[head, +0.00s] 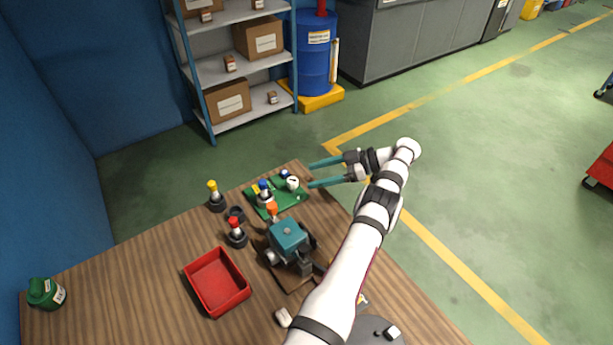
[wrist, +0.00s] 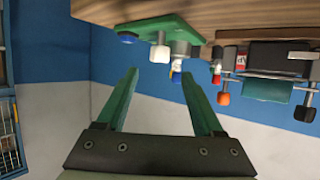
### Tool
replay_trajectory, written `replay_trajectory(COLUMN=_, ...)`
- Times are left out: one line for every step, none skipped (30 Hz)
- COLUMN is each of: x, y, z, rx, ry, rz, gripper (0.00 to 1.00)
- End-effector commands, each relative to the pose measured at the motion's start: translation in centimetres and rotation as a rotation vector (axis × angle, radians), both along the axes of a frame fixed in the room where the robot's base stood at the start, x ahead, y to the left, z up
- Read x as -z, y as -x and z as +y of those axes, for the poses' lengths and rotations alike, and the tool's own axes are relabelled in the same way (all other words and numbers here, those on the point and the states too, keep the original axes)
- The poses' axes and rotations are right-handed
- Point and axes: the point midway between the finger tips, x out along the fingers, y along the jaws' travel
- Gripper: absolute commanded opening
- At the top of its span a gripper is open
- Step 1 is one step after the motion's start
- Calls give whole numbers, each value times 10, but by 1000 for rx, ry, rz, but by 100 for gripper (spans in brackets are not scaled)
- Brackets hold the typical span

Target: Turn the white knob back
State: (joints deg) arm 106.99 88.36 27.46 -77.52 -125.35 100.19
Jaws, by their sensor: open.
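The white knob (head: 292,184) sits on a green board (head: 300,196) near the table's far edge. In the wrist view, the white knob (wrist: 160,53) hangs below the green board (wrist: 175,24) in a picture that looks upside down. My gripper (head: 311,175) is open, just right of the board in the head view, with its fingers pointing at the knob. In the wrist view, the knob appears between and just beyond the fingertips of my gripper (wrist: 159,73), apparently not touched. A blue knob (wrist: 127,38) is beside it. The white knob's marking is too small to read.
A teal machine (head: 288,233) stands in front of the board. Yellow-topped (head: 213,187) and red-topped (head: 234,224) tools stand to the left. A red tray (head: 218,283) and green container (head: 45,293) are on the wooden table (head: 130,290). The space right of the board is open.

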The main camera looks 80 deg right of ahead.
Motion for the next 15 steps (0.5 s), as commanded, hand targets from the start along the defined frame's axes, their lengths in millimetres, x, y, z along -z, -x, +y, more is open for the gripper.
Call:
replay_trajectory(x=0, y=0, z=0, rx=0, ry=0, rz=0, gripper=69)
replay_trajectory(x=0, y=0, z=0, rx=0, ry=0, rz=0, gripper=69)
replay_trajectory(x=0, y=0, z=0, rx=0, ry=0, rz=0, gripper=69)
replay_trajectory(x=0, y=0, z=0, rx=0, ry=0, rz=0, gripper=69)
replay_trajectory(x=0, y=0, z=0, rx=0, ry=0, rz=0, gripper=69)
replay_trajectory(x=-1, y=0, z=0, rx=1, ry=0, rz=-1, gripper=69)
replay_trajectory(x=-2, y=-2, z=-2, rx=8, ry=1, rz=-3, gripper=69)
replay_trajectory(x=-6, y=-7, z=-8, rx=26, ry=2, rz=-10, gripper=69)
replay_trajectory(x=-16, y=-18, z=-21, rx=75, ry=3, rz=-29, gripper=69)
replay_trajectory(x=-27, y=-31, z=-36, rx=132, ry=4, rz=-50, gripper=69)
replay_trajectory(x=-42, y=-46, z=-55, rx=206, ry=5, rz=-76, gripper=69)
replay_trajectory(x=-65, y=-68, z=-86, rx=330, ry=-1, rz=-118, gripper=69)
replay_trajectory(x=-83, y=-83, z=-110, rx=434, ry=-9, rz=-151, gripper=69)
replay_trajectory(x=-101, y=-96, z=-134, rx=547, ry=-20, rz=-182, gripper=69)
replay_trajectory(x=-123, y=-109, z=-162, rx=698, ry=-44, rz=-218, gripper=69)
